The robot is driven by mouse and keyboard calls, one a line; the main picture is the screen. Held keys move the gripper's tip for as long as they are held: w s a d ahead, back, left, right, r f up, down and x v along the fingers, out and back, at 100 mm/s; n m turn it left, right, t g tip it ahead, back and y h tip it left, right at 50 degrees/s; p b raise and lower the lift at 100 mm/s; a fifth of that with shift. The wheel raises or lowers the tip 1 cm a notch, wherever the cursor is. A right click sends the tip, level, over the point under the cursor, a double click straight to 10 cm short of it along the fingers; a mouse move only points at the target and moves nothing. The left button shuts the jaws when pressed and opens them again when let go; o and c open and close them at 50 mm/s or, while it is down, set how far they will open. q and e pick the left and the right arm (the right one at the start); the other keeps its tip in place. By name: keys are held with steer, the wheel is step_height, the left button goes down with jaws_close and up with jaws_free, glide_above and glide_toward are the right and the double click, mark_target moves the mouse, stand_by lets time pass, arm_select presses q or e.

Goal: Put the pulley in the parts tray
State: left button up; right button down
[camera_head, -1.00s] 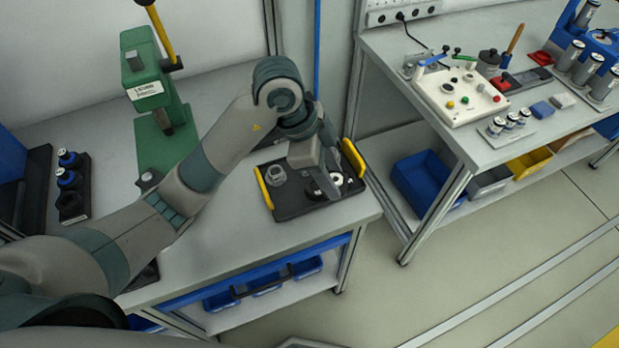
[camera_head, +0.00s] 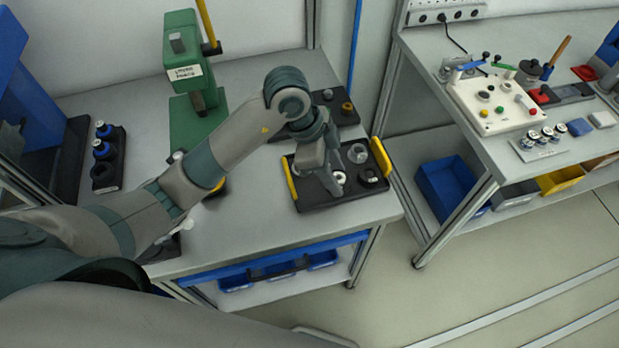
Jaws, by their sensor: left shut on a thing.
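The parts tray looks to be the black tray (camera_head: 316,206) with yellow handles on the grey bench. I cannot tell whether the piece touches the tray floor. A clear or metallic ring (camera_head: 357,153) and a black ring (camera_head: 370,175) lie in the tray to the right. My right gripper is not in view.
A green press (camera_head: 190,75) stands left of the tray on the bench. A dark tray with small parts (camera_head: 350,118) lies behind. A dark holder with blue-topped pieces (camera_head: 107,160) is at far left. A second bench (camera_head: 485,150) stands to the right across a gap.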

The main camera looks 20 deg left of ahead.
arm_select(q)
steer(key=a+f, duration=0.1)
steer(key=a, duration=0.1)
steer(key=a+f+p, duration=0.1)
steer(key=a, duration=0.1)
steer(key=a+f, duration=0.1)
steer(key=a, duration=0.1)
steer(key=shift+w+a+f+p, duration=0.2)
steer(key=shift+w+f+p, duration=0.15)
steer(key=shift+w+f, duration=0.05)
steer(key=shift+a+f, duration=0.1)
steer(key=shift+f, duration=0.25)
step_height(320, 180, down, 3)
steer(key=shift+f+p, duration=0.2)
steer(key=shift+p, duration=0.6)
steer(key=shift+f, duration=0.15)
